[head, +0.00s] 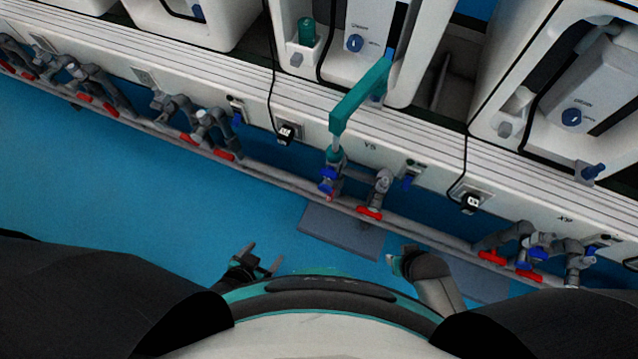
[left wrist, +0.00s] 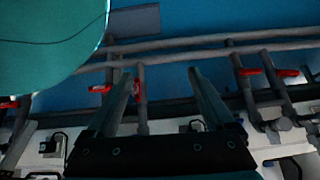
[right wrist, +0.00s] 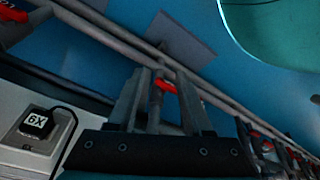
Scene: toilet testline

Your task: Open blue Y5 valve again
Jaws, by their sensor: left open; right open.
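The wall label Y5 (head: 370,146) is on the white ledge near the centre of the head view. Below it to the left, a blue valve (head: 328,178) sits on a vertical fitting under a teal pipe (head: 358,95). Another small blue handle (head: 408,182) is to the right of the label. A red valve handle (head: 370,213) is on the pipe between them. My left gripper (head: 262,258) is open and empty, low and left of the valve. My right gripper (head: 400,256) is open and empty, low and right of it. Neither touches a valve.
A long grey pipe (head: 270,178) with several red-handled valves runs along the ledge. White toilet units stand on the ledge.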

